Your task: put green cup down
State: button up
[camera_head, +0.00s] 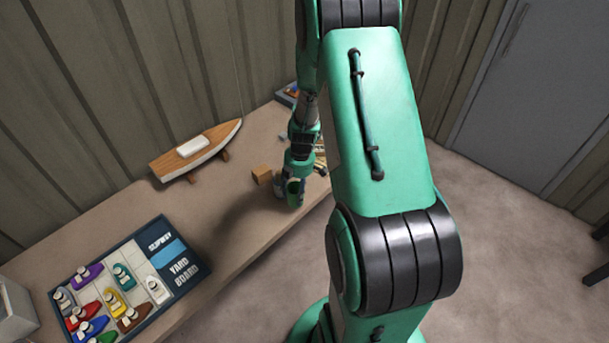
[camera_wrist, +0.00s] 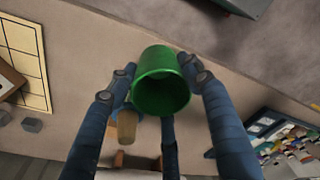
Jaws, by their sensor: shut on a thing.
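The green cup (camera_wrist: 160,80) is between the fingers of my gripper (camera_wrist: 158,70) in the wrist view. The fingers press on its two sides, and its round dark opening faces the camera. In the camera_head view my gripper (camera_head: 291,190) is low over the workbench (camera_head: 245,225), near its front edge. A bit of green shows between the fingers there, and most of the cup is hidden. I cannot tell whether the cup touches the bench.
A small wooden block (camera_head: 262,175) is just left of my gripper. A model boat (camera_head: 197,150) stands near the wall. The yard board (camera_head: 185,268) with several small colored boats lies at the bench's near left. Bare bench lies between board and gripper.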

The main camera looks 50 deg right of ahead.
jog(key=s+d, duration=0.2)
jog(key=d, duration=0.4)
jog(key=shift+s, duration=0.2)
jog(key=w+d+f, duration=0.1)
jog(key=w+d, duration=0.9)
jog(key=w, duration=0.2)
jog(key=shift+w+f+b, duration=0.25)
jog(key=shift+w+b, duration=0.1)
jog(key=shift+b, duration=0.05)
jog(key=shift+f, duration=1.8)
jog(key=shift+f+b, duration=0.1)
jog(key=shift+b, duration=0.25)
jog(key=o, duration=1.2)
